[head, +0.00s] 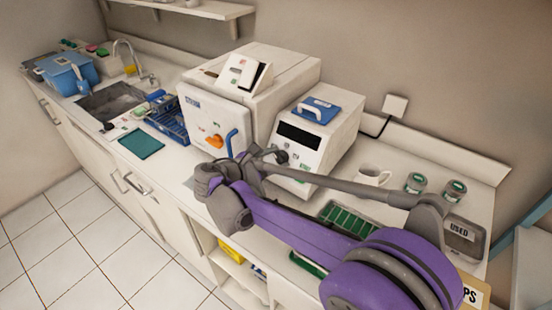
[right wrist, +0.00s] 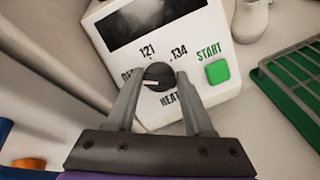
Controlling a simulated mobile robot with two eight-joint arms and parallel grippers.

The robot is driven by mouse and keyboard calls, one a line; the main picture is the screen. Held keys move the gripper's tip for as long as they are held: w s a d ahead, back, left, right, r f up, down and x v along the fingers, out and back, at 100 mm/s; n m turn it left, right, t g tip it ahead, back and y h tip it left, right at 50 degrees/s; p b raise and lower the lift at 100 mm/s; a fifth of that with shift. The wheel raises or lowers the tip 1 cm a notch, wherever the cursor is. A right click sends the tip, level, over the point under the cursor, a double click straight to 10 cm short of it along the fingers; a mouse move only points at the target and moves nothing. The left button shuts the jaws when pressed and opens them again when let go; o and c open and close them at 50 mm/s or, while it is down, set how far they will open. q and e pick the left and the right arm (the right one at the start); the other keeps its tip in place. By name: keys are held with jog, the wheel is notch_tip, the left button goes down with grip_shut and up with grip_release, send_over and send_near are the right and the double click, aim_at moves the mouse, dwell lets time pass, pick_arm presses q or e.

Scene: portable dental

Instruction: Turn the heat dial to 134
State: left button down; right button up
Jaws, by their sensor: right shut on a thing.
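The heat dial (right wrist: 159,74) is a dark round knob on the white front of a device with a dark display. In the right wrist view it sits between the two fingers of my right gripper (right wrist: 160,80), which is shut on it. A pale mark on the dial points to the left, toward a label partly hidden by a finger. The printed 121 is above the dial and 134 (right wrist: 178,53) is at its upper right. In the head view the right gripper (head: 279,157) reaches the front of the white device (head: 315,140). The left gripper is not in view.
A green START button (right wrist: 218,72) is right of the dial, close to the right finger. A larger white machine (head: 220,110) with an orange knob and blue handle stands left. A mug (head: 372,176), two jars and a green rack (head: 350,219) are on the counter to the right.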

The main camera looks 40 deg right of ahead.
grip_shut()
jog(key=shift+m, duration=0.3)
jog(key=m+g+p, duration=0.1)
jog(key=m, duration=0.5)
jog(key=shift+r+y+p, duration=0.1)
jog(key=shift+y+p, duration=0.3)
jog(key=m+y+p, duration=0.1)
jog(key=m, duration=0.5)
jog(key=shift+g+p, duration=0.3)
jog(key=shift+g, duration=0.1)
jog(key=m+y+p, duration=0.1)
jog(key=m, duration=0.5)
jog(key=shift+p, duration=0.4)
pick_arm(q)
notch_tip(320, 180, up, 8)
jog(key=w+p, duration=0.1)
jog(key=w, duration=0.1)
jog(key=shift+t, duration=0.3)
pick_arm(e)
jog(key=m+y, duration=0.1)
jog(key=m, duration=0.4)
jog(key=shift+t, duration=0.4)
pick_arm(q)
jog(key=shift+p, duration=0.3)
pick_arm(e)
jog(key=shift+m, duration=0.3)
